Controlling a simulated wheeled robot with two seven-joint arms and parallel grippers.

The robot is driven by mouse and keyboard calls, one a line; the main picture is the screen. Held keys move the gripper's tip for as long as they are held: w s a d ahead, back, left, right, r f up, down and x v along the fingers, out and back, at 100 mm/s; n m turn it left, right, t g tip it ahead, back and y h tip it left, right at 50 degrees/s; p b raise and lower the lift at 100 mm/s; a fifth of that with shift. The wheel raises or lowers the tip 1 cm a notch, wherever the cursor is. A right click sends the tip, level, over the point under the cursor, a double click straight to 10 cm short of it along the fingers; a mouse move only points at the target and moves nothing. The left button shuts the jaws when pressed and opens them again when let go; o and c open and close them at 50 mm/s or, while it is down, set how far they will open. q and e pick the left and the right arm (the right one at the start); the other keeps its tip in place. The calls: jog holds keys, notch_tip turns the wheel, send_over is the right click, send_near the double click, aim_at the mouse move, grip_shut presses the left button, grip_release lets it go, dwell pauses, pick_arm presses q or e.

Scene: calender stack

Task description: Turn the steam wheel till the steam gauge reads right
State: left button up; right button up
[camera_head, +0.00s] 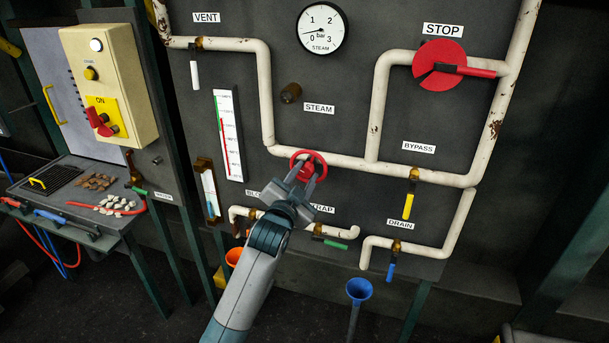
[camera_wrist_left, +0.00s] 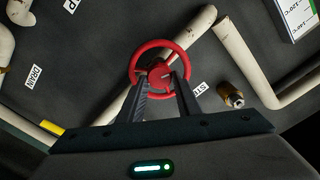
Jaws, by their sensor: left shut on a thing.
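The red steam wheel (camera_head: 317,158) sits on the white pipe in the middle of the panel, just below the STEAM label. My left gripper (camera_head: 306,177) reaches up from below and is shut on the wheel. In the left wrist view the wheel (camera_wrist_left: 184,53) shows between and beyond the two fingers (camera_wrist_left: 160,82), which meet its near side and hub. The round steam gauge (camera_head: 321,29) is above; its needle points left, a little above the 0 mark and below 1. My right gripper is not in view.
A red STOP disc with a lever (camera_head: 428,66) is at upper right. Below are a yellow bypass handle (camera_head: 408,206), a blue drain handle (camera_head: 391,270), a green trap handle (camera_head: 336,244) and a blue funnel (camera_head: 359,290).

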pick_arm(q)
jog(key=shift+n, duration=0.4)
jog(key=o, duration=1)
jog(key=shift+o, duration=0.2)
jog(key=shift+s+a, duration=0.1)
jog(key=shift+s, duration=0.05)
jog(key=b+v, duration=0.4)
jog(key=v, duration=1.3)
jog(key=shift+b, duration=0.3)
jog(key=shift+f, duration=0.1)
